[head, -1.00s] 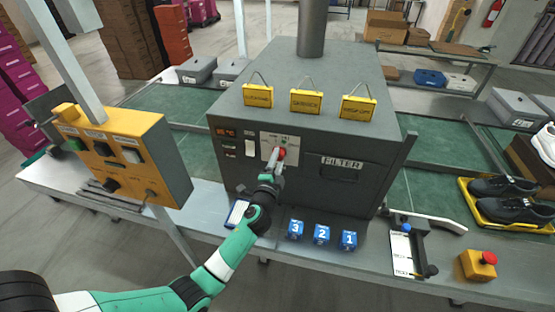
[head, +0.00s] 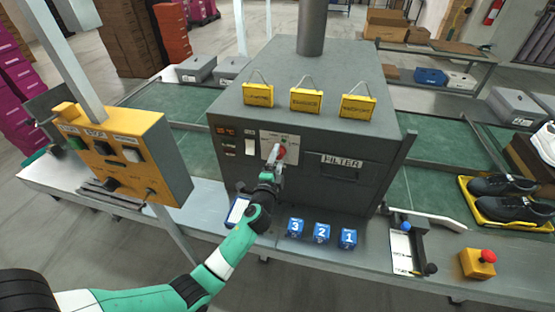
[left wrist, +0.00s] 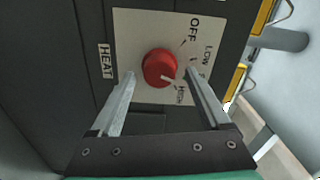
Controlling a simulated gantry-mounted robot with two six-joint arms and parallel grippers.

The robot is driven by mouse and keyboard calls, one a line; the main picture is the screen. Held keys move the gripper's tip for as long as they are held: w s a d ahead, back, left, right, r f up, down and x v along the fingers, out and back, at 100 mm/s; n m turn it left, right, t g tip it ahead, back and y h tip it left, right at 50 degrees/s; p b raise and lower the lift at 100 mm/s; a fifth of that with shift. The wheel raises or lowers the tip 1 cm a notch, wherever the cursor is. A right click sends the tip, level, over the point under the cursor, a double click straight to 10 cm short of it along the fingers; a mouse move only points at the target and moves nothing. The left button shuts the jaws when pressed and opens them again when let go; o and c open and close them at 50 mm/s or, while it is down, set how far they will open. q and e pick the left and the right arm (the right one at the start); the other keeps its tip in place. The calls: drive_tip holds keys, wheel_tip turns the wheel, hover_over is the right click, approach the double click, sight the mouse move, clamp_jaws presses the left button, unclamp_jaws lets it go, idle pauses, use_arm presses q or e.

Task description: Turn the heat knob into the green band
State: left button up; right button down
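The heat knob (left wrist: 160,68) is red and round with a white pointer line, on a pale dial plate (left wrist: 135,30) beside a HEAT label (left wrist: 105,62). In the left wrist view the pointer aims to the lower right, near the HIGH marking. I cannot make out a green band. The knob also shows in the head view (head: 281,152) on the front of the dark grey oven (head: 235,185). My left gripper (left wrist: 160,74) is open, with one finger on each side of the knob and gaps between. It also shows in the head view (head: 275,158). My right gripper is not in view.
Blue numbered blocks (head: 322,233) stand on the ledge below the oven. A yellow control box (head: 130,155) stands to the left. A red stop button (head: 488,257) and a tray of black shoes (head: 510,205) are at the right. Yellow tags (head: 305,101) stand on top of the oven.

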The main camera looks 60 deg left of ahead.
use_arm(q)
drive_tip(key=shift+d, duration=0.1)
drive_tip(key=shift+s+d, duration=0.25)
drive_tip(key=shift+s, duration=0.05)
drive_tip(key=p+v, duration=0.1)
drive_tip(key=v, duration=0.9)
drive_tip(key=shift+s+d, duration=0.2)
drive_tip(key=shift+d, duration=0.05)
